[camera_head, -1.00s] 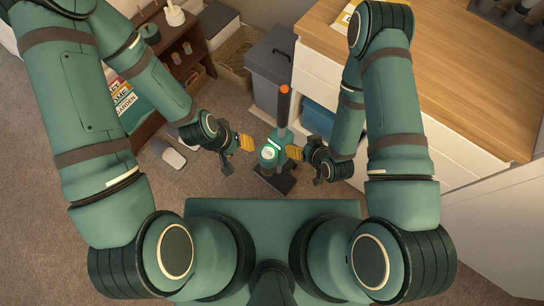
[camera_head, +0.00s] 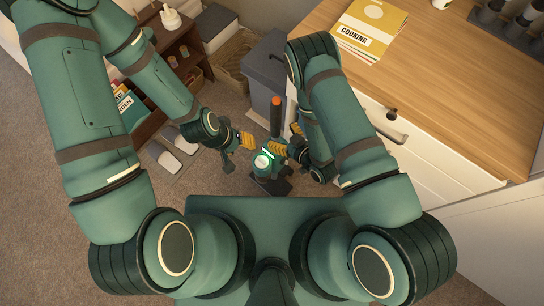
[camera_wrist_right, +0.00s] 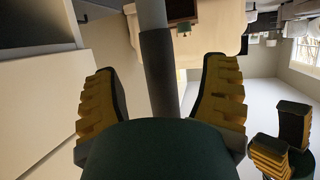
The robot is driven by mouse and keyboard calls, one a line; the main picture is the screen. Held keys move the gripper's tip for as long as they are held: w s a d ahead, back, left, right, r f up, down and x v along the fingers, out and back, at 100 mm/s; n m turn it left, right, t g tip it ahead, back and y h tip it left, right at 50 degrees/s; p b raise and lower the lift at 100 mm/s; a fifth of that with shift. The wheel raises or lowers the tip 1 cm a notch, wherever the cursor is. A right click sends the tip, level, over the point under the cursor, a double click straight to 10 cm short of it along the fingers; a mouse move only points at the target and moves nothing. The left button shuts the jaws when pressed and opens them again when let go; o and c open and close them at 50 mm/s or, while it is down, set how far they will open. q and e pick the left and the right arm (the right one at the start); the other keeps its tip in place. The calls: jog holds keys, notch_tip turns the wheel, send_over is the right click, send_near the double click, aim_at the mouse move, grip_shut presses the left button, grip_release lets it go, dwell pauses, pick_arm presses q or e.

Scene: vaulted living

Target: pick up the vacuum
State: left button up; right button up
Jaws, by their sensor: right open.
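The upright vacuum (camera_head: 263,161) stands on the floor in front of me, with a green body, a lit ring, a dark flat foot and an orange-topped handle (camera_head: 276,106). My right gripper (camera_head: 278,148) is beside it on the right, at the height of the upper body. In the right wrist view its two yellow-padded fingers (camera_wrist_right: 163,95) are spread, with the vacuum's grey pole (camera_wrist_right: 158,70) between them and no pad clearly touching. My left gripper (camera_head: 247,141) is close on the left, apart from the vacuum; the right wrist view shows its fingers apart.
A wood-topped white cabinet (camera_head: 440,90) with a cookbook (camera_head: 369,30) on top stands close on the right. A grey bin (camera_head: 264,75) is behind the vacuum. A dark shelf (camera_head: 185,50) and shoes (camera_head: 165,160) are at left. Carpet between is free.

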jog(key=shift+b+x, duration=0.7)
jog(key=shift+x, duration=2.15)
jog(key=shift+d, duration=0.1)
grip_shut()
